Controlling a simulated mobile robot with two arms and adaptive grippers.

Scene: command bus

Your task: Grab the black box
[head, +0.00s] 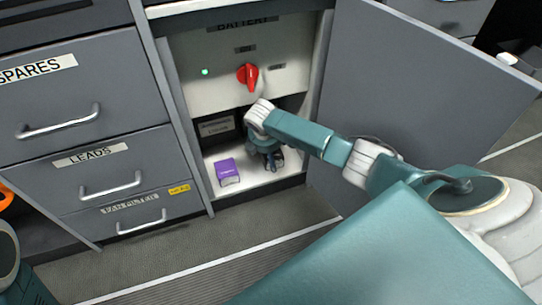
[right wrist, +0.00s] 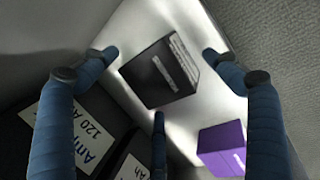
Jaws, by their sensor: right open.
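The black box (right wrist: 160,74), with a small pale label, stands on the white cabinet floor in the right wrist view. My right gripper (right wrist: 156,88) is open, its blue fingers spread around the box, with no clear contact showing. In the head view my right gripper (head: 268,157) reaches into the open compartment under the battery panel. The black box cannot be made out there; the gripper and dark interior hide it. My left gripper is not in view.
A purple box (head: 228,172) stands left of my right gripper, close to a finger in the wrist view. Large dark batteries (right wrist: 92,125) stand behind. The open grey door (head: 410,110) is on the right, drawers (head: 85,95) on the left. A red knob (head: 248,76) sits above.

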